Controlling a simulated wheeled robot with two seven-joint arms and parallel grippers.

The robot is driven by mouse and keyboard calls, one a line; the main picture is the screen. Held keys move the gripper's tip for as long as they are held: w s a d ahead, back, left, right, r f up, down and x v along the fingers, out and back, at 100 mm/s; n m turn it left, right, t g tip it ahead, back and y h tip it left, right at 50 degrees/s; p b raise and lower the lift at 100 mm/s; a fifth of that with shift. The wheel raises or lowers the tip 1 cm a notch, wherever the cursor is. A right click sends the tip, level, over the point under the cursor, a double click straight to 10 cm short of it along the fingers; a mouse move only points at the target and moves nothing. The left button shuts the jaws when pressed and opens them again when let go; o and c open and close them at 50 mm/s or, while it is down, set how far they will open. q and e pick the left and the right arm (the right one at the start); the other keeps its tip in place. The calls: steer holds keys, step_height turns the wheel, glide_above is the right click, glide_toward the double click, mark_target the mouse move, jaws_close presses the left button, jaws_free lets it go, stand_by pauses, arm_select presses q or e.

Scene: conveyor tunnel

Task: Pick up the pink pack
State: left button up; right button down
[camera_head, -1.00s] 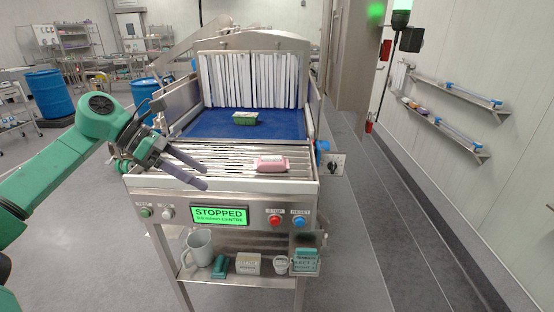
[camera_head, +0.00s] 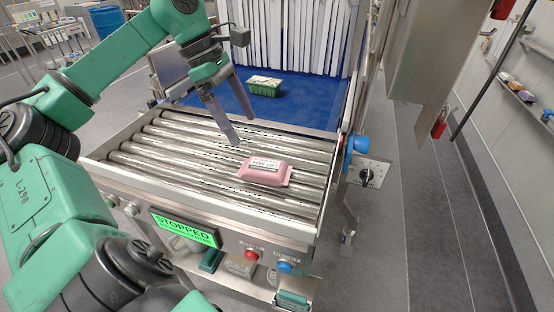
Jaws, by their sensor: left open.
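The pink pack (camera_head: 265,171) lies flat on the metal rollers, near their right front part, with a white printed label on top. My left gripper (camera_head: 244,131) is above the rollers, behind and a little left of the pack. Its two dark fingers point down and toward the pack, spread apart with nothing between them. The fingers do not touch the pack. My right gripper is not in view.
A green tray pack (camera_head: 264,86) sits on the blue belt (camera_head: 305,100) behind the rollers, before white strip curtains (camera_head: 300,35). The front panel has a green "STOPPED" display (camera_head: 184,228), a red button (camera_head: 251,254) and a blue one. A knob box (camera_head: 366,174) stands at the right side.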

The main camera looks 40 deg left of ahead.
mark_target(262, 164)
arm_select(q)
steer(key=f, duration=0.2)
steer(key=d+f+b, duration=0.2)
steer(key=f, duration=0.1)
steer(key=shift+s+d+f, duration=0.1)
steer(key=shift+s+f, duration=0.2)
steer(key=shift+f, duration=0.05)
steer(key=x, duration=0.3)
steer(key=b+x, duration=0.1)
steer(key=x, duration=0.1)
steer(key=shift+w+d, duration=0.15)
steer(key=shift+w, duration=0.2)
steer(key=shift+d+f, duration=0.15)
steer(key=shift+f, duration=0.15)
steer(key=shift+w, duration=0.1)
jaws_close()
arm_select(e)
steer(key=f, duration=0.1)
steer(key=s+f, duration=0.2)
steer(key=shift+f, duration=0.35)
arm_select(q)
steer(key=shift+r, duration=0.1)
